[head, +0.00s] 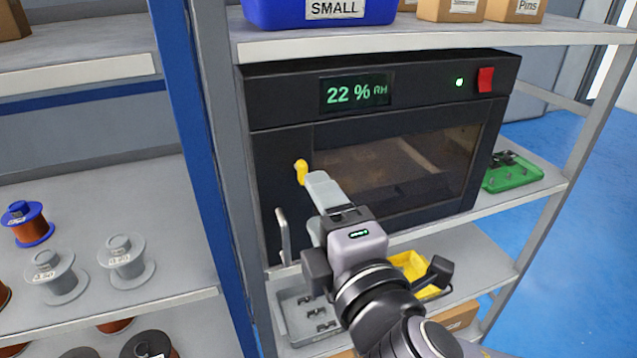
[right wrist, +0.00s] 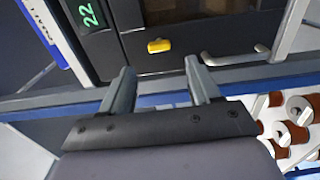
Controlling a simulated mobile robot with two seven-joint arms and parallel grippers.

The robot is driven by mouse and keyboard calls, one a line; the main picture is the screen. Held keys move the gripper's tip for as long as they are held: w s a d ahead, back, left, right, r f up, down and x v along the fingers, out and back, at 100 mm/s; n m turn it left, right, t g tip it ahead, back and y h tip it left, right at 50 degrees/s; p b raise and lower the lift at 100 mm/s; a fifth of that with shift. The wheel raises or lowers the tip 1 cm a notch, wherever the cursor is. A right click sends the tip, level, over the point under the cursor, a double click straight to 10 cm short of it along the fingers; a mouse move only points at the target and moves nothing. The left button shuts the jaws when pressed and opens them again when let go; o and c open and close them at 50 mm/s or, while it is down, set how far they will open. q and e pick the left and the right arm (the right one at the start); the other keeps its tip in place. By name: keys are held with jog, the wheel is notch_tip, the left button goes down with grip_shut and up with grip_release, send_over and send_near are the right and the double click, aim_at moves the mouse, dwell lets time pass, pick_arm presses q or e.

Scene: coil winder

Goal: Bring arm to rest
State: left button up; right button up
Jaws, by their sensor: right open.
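My right gripper (head: 316,208) is in front of the black dry cabinet (head: 282,150) on the shelf. In the right wrist view its two fingers (right wrist: 158,85) are apart with nothing between them. The cabinet door looks closed, with a yellow latch (head: 301,172) and a grey bar handle (head: 284,237) on its left side. In the right wrist view the yellow latch (right wrist: 159,46) and the bar handle (right wrist: 234,57) lie beyond the fingertips; I cannot tell whether a finger touches the handle. The display (head: 355,93) reads 22 % RH. My left gripper is not in view.
A blue bin (head: 290,12) labelled SMALL stands above the cabinet. Wire spools (head: 57,277) stand on the left shelf. A grey post (head: 222,160) stands close left of the cabinet.

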jog(key=shift+f, duration=0.1)
jog(key=d+f+m+g, duration=0.25)
jog(key=f+m, duration=0.25)
jog(key=f, duration=0.5)
jog(key=d+f+m+g, duration=0.25)
jog(key=f+m, duration=0.25)
jog(key=f, duration=0.5)
jog(key=s+d+f+m+g+h, duration=0.1)
jog(key=s+d+f+m, duration=0.3)
jog(key=f, duration=0.5)
jog(key=s+d+f+m+h, duration=0.2)
jog(key=s+d+f+m, duration=0.3)
jog(key=s+d+f, duration=0.3)
jog(key=shift+s+d+f+g, duration=0.25)
jog(key=shift+d+f+g, duration=0.15)
jog(key=shift+d+f, duration=0.3)
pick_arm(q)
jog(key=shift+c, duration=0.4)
